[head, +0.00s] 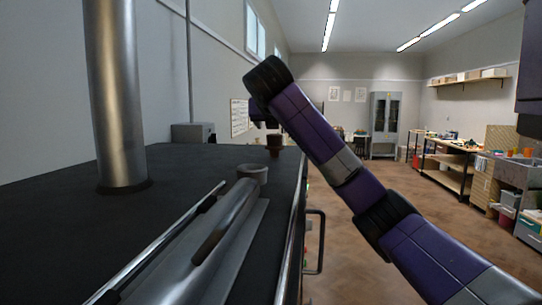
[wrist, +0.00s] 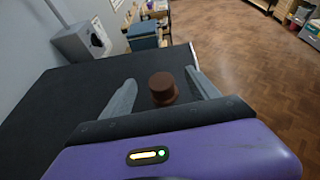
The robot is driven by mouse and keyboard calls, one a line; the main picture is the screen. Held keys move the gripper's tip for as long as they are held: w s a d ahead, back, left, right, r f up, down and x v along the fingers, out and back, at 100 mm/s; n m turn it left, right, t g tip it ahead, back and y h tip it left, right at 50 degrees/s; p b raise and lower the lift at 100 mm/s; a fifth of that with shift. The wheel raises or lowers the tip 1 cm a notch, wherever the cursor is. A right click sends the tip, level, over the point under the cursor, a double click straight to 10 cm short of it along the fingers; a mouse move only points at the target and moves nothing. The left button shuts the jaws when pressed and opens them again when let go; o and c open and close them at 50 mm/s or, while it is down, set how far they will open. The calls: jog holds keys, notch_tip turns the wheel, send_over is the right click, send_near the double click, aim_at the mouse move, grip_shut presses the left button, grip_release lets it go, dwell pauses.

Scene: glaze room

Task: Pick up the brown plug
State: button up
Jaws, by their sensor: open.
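The brown plug (wrist: 163,87) stands upright on the black top, near its right edge, in the wrist view. It has a narrower top and a wider base. In the head view the plug (head: 274,145) shows small at the far end of the black top, below the end of my purple arm. My gripper (wrist: 160,90) is open, with one grey finger on each side of the plug and gaps to both. In the head view the fingers are hard to make out.
The black top (head: 60,215) carries a thick metal pipe (head: 118,95), a grey ring-shaped piece (head: 252,173) and a metal handle bar (head: 225,222). A grey box (wrist: 83,42) stands beyond its far left edge. Open wooden floor (wrist: 235,45) lies to the right.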

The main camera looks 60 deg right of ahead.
aim_at(275, 136)
notch_tip(275, 136, down, 3)
jog(key=shift+r+b, duration=0.1)
jog(key=shift+b, duration=0.9)
jog(key=x, duration=0.2)
jog(key=p+x, duration=0.1)
jog(key=x, duration=0.1)
jog(key=p+x, duration=0.1)
jog(key=x, duration=0.1)
jog(key=shift+w+d+r, duration=0.25)
jog(key=shift+r, duration=0.1)
jog(key=shift+w+d+f+p, duration=0.3)
jog(key=shift+d+f+p, duration=0.05)
jog(key=shift+d, duration=0.2)
jog(key=c, duration=1.5)
jog(key=shift+r, duration=0.1)
